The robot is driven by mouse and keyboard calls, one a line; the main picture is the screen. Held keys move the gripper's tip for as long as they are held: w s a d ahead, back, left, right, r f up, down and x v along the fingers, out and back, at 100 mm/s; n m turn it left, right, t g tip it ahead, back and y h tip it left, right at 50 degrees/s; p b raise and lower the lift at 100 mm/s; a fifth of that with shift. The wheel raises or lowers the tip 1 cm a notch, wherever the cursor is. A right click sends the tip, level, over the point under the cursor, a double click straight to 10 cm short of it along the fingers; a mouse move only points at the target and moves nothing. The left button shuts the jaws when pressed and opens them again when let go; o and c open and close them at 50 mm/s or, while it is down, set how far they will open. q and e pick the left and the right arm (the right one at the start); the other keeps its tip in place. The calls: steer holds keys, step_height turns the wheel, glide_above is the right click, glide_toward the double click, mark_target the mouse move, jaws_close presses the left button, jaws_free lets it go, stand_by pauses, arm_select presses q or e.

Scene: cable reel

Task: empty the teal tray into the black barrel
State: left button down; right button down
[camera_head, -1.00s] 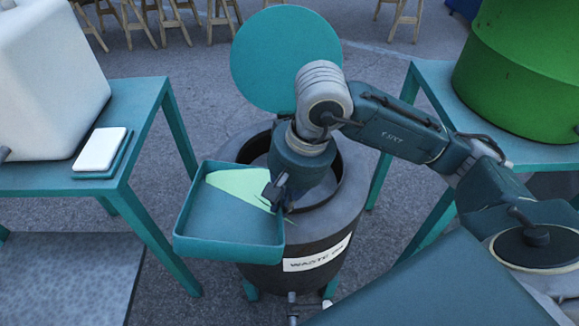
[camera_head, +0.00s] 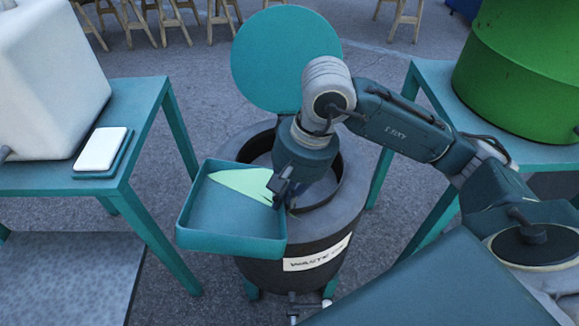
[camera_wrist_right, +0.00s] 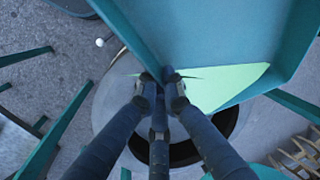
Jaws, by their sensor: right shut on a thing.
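The teal tray (camera_head: 232,225) is held over the left part of the black barrel's open top (camera_head: 300,250). A flat pale green patch (camera_head: 240,183), which looks like liquid, lies in the tray along its back side; it also shows in the right wrist view (camera_wrist_right: 222,86). The barrel's label reads "WASTE" and a partly unreadable word. My right gripper (camera_head: 279,190) is shut on the tray's right wall, above the barrel mouth. In the right wrist view its fingers (camera_wrist_right: 163,76) meet at the tray's wall. My left gripper is out of view.
A round teal lid (camera_head: 285,58) stands raised behind the barrel. A teal table (camera_head: 142,100) at left holds a white container (camera_head: 50,80) and a small white block (camera_head: 101,148). Another teal table (camera_head: 430,75) at right holds a green drum (camera_head: 515,70). Wooden trestles stand at the back.

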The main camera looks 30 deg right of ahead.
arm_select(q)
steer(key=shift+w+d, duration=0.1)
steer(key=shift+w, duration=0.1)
arm_select(e)
steer(key=shift+w+d, duration=0.1)
steer(key=shift+d, duration=0.05)
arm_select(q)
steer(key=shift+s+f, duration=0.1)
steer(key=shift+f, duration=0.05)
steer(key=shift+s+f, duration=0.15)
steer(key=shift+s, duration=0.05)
arm_select(e)
steer(key=shift+w+d+r, duration=0.1)
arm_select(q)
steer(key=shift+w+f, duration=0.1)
arm_select(e)
steer(key=shift+w+d+y, duration=0.15)
steer(key=shift+d+y, duration=0.1)
steer(key=shift+y, duration=0.15)
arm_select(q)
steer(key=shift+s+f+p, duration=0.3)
arm_select(e)
steer(key=shift+w+d+g+y, duration=0.25)
steer(key=shift+d+g+y, duration=0.05)
steer(key=shift+d, duration=0.05)
stand_by(0.5)
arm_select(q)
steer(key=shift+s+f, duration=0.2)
arm_select(e)
steer(key=shift+d, duration=0.15)
